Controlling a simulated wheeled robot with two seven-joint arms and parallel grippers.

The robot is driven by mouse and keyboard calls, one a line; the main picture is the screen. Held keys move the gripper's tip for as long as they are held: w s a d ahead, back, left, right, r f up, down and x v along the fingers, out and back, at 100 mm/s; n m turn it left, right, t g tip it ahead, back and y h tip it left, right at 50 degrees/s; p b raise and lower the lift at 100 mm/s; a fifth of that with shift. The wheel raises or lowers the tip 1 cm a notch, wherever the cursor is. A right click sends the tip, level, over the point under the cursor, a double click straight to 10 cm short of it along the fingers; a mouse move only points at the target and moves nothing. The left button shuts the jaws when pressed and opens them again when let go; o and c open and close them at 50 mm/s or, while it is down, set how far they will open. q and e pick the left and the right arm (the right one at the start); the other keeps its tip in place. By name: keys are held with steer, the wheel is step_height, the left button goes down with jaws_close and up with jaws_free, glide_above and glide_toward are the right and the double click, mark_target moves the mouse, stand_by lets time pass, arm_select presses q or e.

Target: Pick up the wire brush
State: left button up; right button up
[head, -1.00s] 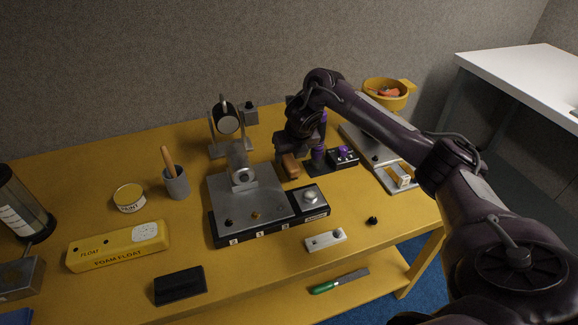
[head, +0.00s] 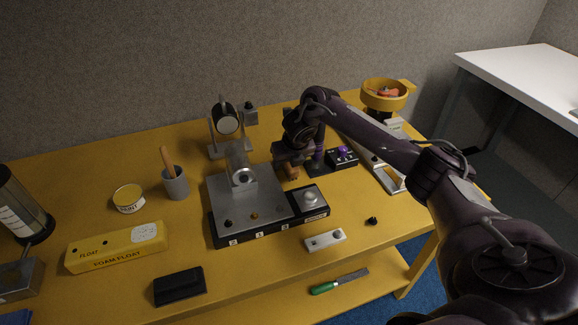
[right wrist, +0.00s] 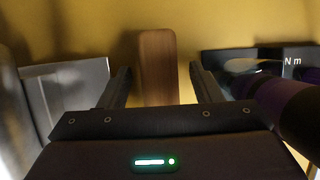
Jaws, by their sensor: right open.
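The wire brush appears as a brown wooden block (head: 292,173) on the yellow table, just right of the grey winch console (head: 250,195). No bristles show. My right gripper (head: 290,161) is directly above the brush, points down and hides part of it. In the right wrist view the brush's wooden back (right wrist: 157,50) lies lengthwise between the two open fingers (right wrist: 159,73), with a gap on each side. The fingers are not closed on it. My left gripper is not in view.
A black panel with a purple knob (head: 343,153) and a purple post stand close right of the brush. A grey cup (head: 176,184) with a wooden handle, a foam float box (head: 115,250) and a yellow bowl (head: 384,96) stand farther off.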

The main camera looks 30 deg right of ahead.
stand_by(0.3)
steer(key=c, duration=1.1)
steer(key=shift+r, duration=0.25)
step_height(320, 180, up, 9)
steer(key=shift+w+f, duration=0.1)
step_height(320, 180, up, 11)
steer(key=p, duration=0.7)
